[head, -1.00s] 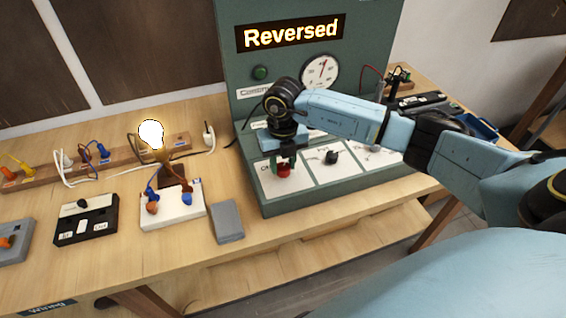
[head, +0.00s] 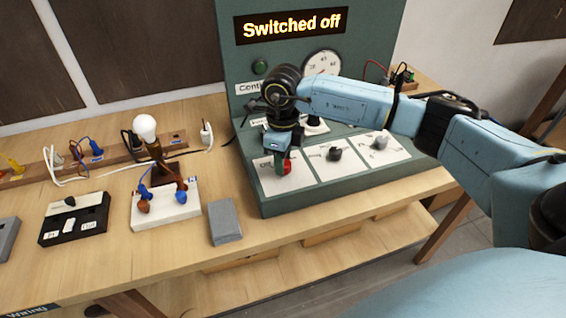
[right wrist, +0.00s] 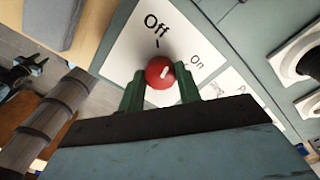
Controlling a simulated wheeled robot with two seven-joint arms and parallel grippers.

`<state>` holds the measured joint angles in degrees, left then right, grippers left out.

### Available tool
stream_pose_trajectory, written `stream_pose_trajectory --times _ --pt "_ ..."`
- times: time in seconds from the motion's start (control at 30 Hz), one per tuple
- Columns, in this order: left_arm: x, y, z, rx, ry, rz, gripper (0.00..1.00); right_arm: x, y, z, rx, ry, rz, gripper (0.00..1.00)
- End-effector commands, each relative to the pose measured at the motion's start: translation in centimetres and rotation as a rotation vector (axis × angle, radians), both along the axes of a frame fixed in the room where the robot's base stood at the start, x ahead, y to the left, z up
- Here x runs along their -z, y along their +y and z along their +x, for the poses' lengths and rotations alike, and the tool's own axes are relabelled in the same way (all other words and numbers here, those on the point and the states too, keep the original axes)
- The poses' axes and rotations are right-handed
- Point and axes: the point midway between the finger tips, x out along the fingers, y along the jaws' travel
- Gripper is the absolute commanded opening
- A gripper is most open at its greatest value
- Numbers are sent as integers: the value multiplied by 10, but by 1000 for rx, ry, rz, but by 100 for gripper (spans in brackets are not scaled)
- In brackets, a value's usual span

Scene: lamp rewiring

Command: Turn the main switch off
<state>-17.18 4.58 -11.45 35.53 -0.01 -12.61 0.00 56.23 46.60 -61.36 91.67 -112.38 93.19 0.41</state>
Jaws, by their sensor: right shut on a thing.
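The main switch is a red round knob (right wrist: 159,72) on a white card marked Off and On in the right wrist view. It also shows in the head view (head: 286,168) at the left of the sloping green panel. My right gripper (right wrist: 160,88) is shut on the knob, one green finger on each side of it. It shows in the head view (head: 279,160) too, reaching down from above. I cannot tell which label the knob's white mark points to. The display (head: 292,24) reads "Switched off". The bulb (head: 145,128) is unlit. My left gripper is not seen.
Two more knobs, one black (head: 334,154) and one grey (head: 380,142), are on the panel to the right. A grey block (head: 225,222) lies left of the panel. The lamp's white terminal base (head: 181,210) and a black switch box (head: 75,224) stand further left.

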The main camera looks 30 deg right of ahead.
Motion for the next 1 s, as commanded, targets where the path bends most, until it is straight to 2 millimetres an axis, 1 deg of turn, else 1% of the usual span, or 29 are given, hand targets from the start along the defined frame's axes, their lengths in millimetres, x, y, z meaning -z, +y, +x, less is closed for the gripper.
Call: stream_pose_trajectory --times 0.03,0.1,0.3,0.5,0.73,1.0 --pt "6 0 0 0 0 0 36 1 0 1 -42 -5 0 11" --pt "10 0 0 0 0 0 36 1 0 1 -108 -4 0 11" --pt "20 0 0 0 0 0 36 1 0 0 -283 -4 0 11" --pt "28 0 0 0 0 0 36 0 1 0 -421 -4 1 11" --pt "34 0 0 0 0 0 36 -1 1 0 -523 -4 0 11" --pt "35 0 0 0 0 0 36 -1 1 0 -568 -4 0 11"
